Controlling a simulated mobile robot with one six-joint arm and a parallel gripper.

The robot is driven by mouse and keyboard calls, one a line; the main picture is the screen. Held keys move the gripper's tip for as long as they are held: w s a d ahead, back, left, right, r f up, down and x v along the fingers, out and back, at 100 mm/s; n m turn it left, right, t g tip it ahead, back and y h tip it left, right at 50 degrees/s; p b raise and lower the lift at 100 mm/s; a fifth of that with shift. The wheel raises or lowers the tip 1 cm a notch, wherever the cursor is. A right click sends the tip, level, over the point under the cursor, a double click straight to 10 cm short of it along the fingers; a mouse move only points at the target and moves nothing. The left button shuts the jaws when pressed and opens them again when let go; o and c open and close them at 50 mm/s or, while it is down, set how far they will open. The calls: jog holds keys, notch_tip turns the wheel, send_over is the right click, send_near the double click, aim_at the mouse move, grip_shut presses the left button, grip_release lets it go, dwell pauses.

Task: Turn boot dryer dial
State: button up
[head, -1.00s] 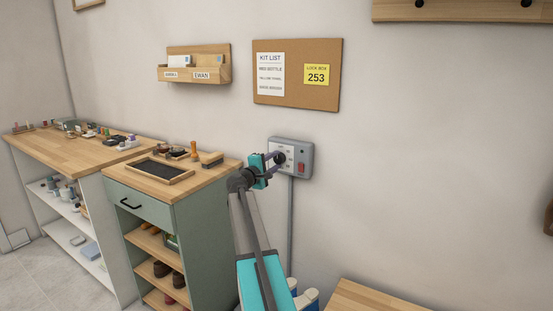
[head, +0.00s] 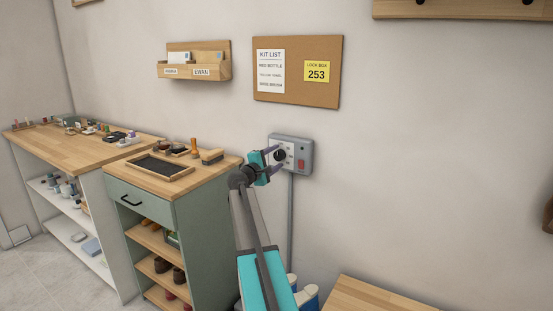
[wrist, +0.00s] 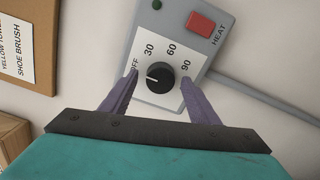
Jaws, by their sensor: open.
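The boot dryer control box (head: 306,150) is a grey box on the wall, with a white dial plate and a red HEAT switch (wrist: 202,22). Its round black dial (wrist: 160,77) also shows in the head view (head: 280,155). The white mark on the dial points left, toward the OFF side of the OFF, 30, 60, 90 scale. My gripper (wrist: 160,80) is open, with one purple finger on each side of the dial and a visible gap to it. The left finger partly covers the OFF label. In the head view my gripper (head: 274,157) is at the box's left part.
A cork board (head: 296,93) with notes hangs above the box. A green cabinet (head: 153,208) with a wooden top stands to the left, close to my arm. A wooden surface (head: 365,297) is at the lower right. A grey conduit (head: 290,225) runs down from the box.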

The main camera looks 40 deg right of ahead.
jog(key=v, duration=1.3)
jog(key=shift+a+b, duration=0.35)
jog(key=shift+a, duration=0.05)
dwell(0.3)
